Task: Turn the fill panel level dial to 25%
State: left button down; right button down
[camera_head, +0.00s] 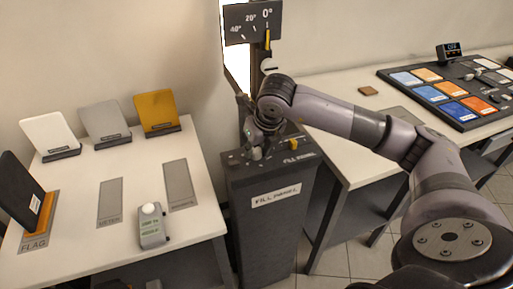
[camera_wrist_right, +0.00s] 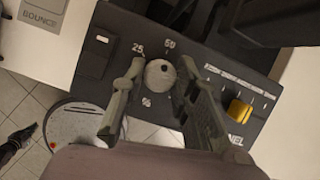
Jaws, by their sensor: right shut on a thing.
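The fill panel (camera_head: 272,198) is a dark grey pedestal with a white name label, standing between the two tables. My right gripper (camera_head: 255,150) reaches down onto its top and hides much of the controls there. In the right wrist view the level dial (camera_wrist_right: 160,74) is a round pale knob on the dark panel top, with marks 25 and 50 printed beyond it and another mark on the near side. The right gripper's fingers (camera_wrist_right: 158,82) stand on both sides of the knob, shut on it. Which mark the dial points at I cannot tell. My left gripper is not in view.
A yellow slider (camera_wrist_right: 238,110) sits beside the dial on the panel top. An angle sign (camera_head: 252,22) stands behind the panel. The left table (camera_head: 140,190) bears colored cards and a small grey button box (camera_head: 152,228). A button board (camera_head: 440,90) lies on the right table.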

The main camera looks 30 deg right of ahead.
jog(key=shift+d+f+n+y+b, duration=0.15)
jog(key=shift+n+y+b, duration=0.35)
jog(key=shift+n+b, duration=0.95)
jog(key=shift+n+y+b, duration=0.4)
jog(key=shift+n+b, duration=0.15)
jog(key=shift+n, duration=0.3)
jog(key=shift+d+n+y+b, duration=0.1)
jog(key=shift+n+y+b, duration=0.25)
jog(key=shift+n, duration=0.55)
jog(key=shift+w+r+n+g+y, duration=0.15)
jog(key=shift+n+g+y, duration=0.35)
jog(key=shift+n, duration=0.7)
jog(key=shift+r+n+g+y, duration=0.1)
jog(key=shift+n+g+y, duration=0.2)
jog(key=shift+n, duration=1.2)
jog(key=c, duration=1.3)
grip_release()
